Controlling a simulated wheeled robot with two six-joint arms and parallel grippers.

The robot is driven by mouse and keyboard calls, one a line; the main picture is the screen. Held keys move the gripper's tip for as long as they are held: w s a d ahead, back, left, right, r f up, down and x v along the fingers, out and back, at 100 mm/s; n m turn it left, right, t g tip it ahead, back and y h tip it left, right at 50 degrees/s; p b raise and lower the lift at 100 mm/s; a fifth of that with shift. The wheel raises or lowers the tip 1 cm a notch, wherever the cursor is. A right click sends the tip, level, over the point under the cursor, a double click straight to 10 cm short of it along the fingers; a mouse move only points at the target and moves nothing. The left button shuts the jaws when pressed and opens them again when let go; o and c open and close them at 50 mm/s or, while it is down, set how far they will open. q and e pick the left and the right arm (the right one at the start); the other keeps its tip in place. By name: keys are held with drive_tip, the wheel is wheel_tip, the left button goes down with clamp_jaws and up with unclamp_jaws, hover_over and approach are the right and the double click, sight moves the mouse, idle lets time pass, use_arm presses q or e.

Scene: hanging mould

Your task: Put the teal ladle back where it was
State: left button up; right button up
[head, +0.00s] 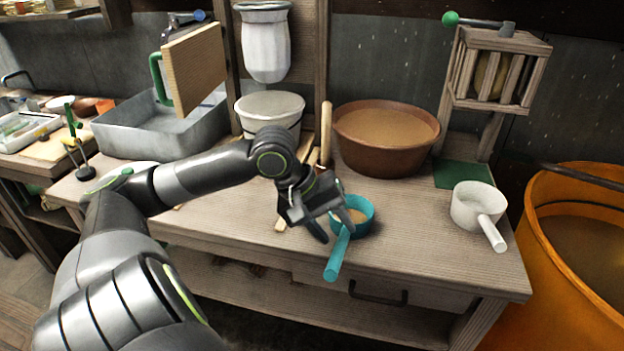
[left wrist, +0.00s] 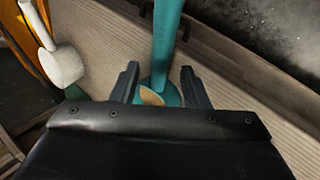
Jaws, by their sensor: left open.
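The teal ladle (head: 338,254) stands on the wooden bench near its front edge. Its cup holds something tan, and its handle points toward the front edge. My left gripper (head: 333,228) is open at the ladle, with its fingers close to the cup and the handle's base. In the left wrist view the ladle's handle (left wrist: 166,45) runs up between the two open fingertips (left wrist: 158,78), and part of the cup shows below it. I cannot tell whether either finger touches the ladle. My right gripper is not in view.
A white ladle (head: 472,208) stands to the right on the bench (head: 400,235), near a green mat (head: 460,174). A brown bowl of tan liquid (head: 386,140) is behind the teal ladle. A white bucket (head: 268,108) stands behind my arm. An orange barrel (head: 555,270) is at the right.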

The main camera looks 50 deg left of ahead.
use_arm(q)
drive_tip(key=p+v, duration=0.1)
drive_tip(key=v, duration=0.1)
drive_tip(key=shift+s+a+r, duration=0.1)
drive_tip(key=shift+r, duration=0.3)
drive_tip(key=p+v, duration=0.5)
drive_tip(key=p, duration=0.1)
drive_tip(key=shift+s+a+r, duration=0.1)
drive_tip(key=shift+r, duration=0.1)
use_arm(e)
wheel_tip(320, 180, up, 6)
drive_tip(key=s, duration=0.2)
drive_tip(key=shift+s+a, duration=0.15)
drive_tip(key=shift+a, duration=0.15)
